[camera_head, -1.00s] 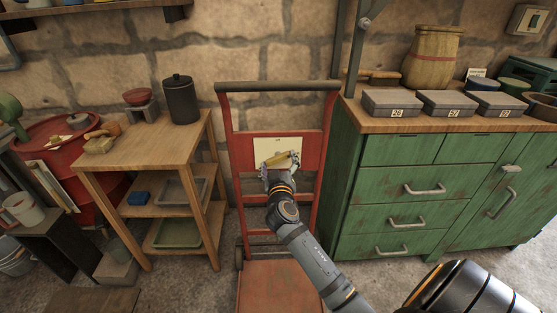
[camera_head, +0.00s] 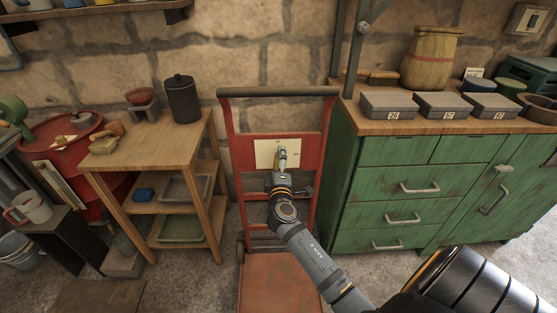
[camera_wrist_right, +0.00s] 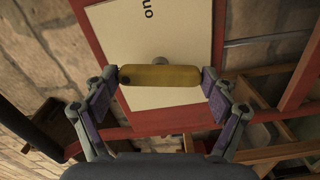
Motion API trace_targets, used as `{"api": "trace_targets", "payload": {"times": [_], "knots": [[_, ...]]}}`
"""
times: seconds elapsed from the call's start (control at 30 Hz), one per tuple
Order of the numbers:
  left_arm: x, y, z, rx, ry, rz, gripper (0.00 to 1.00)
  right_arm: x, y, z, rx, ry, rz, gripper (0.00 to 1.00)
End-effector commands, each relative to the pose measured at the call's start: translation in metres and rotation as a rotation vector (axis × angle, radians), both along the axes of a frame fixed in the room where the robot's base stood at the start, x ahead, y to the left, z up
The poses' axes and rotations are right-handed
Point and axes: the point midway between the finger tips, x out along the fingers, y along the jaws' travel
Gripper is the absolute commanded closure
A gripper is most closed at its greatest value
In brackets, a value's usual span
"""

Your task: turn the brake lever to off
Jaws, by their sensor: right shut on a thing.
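The brake lever (camera_wrist_right: 160,76) is a yellow bar on a grey pivot, in front of a cream plate (camera_wrist_right: 185,30) on the red hand truck (camera_head: 312,150). Black lettering that looks like "on" shows rotated near the plate's upper edge in the wrist view. My right gripper (camera_head: 281,161) is at the plate, shut on the lever, with one finger at each end of the bar. In the head view the gripper and wrist hide most of the lever, which stands nearly upright there. My left gripper is not in view.
A wooden shelf table (camera_head: 150,140) with a black canister (camera_head: 183,99) stands left of the hand truck. A green cabinet (camera_head: 385,160) with grey boxes on top stands close on its right. The stone wall is behind.

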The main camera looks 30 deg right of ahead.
Motion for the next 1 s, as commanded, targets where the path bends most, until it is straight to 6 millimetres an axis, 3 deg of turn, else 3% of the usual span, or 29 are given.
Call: {"api": "trace_targets", "payload": {"times": [0.4, 0.97, 1.0], "knots": [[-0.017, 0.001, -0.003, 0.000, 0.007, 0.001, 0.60, 0.000, 0.000, 0.000, -0.164, 0.103, 0.000, 0.47], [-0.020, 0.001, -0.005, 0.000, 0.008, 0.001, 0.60, 0.000, 0.000, -0.001, -0.194, 0.120, 0.000, 0.47], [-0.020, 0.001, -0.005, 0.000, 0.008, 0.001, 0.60, 0.000, 0.000, -0.001, -0.194, 0.120, 0.000, 0.14]]}}
